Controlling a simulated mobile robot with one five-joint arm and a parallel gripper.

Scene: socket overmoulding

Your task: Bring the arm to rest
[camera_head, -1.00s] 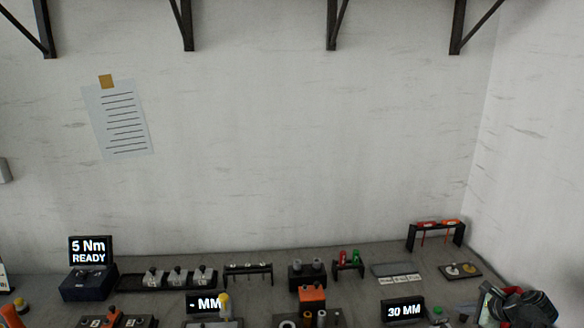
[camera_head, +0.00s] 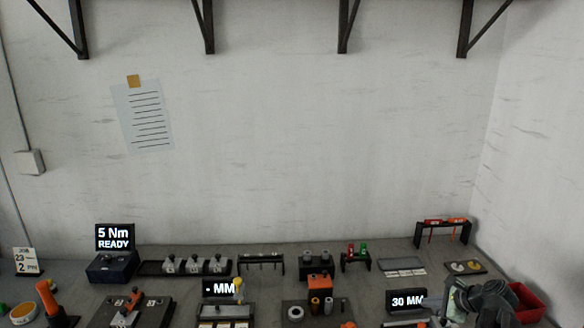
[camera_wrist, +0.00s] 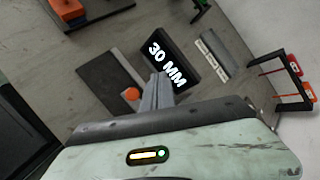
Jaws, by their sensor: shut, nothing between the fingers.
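My gripper (camera_wrist: 157,92) shows in the wrist view with its grey fingers together and nothing between them. It points toward the 30 MM display (camera_wrist: 174,66). In the head view my gripper (camera_head: 428,303) is at the lower right, in front of or beside the 30 MM display (camera_head: 405,300). My dark arm shows behind it. I cannot tell the exact gap between fingers and bench.
The bench (camera_head: 210,268) carries a 5 Nm READY unit (camera_head: 112,268), a black tray with several parts (camera_head: 187,275), a second display (camera_head: 219,289) and an orange-topped fixture (camera_head: 319,285). A black rack (camera_head: 443,228) and red bin (camera_head: 528,301) stand at right.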

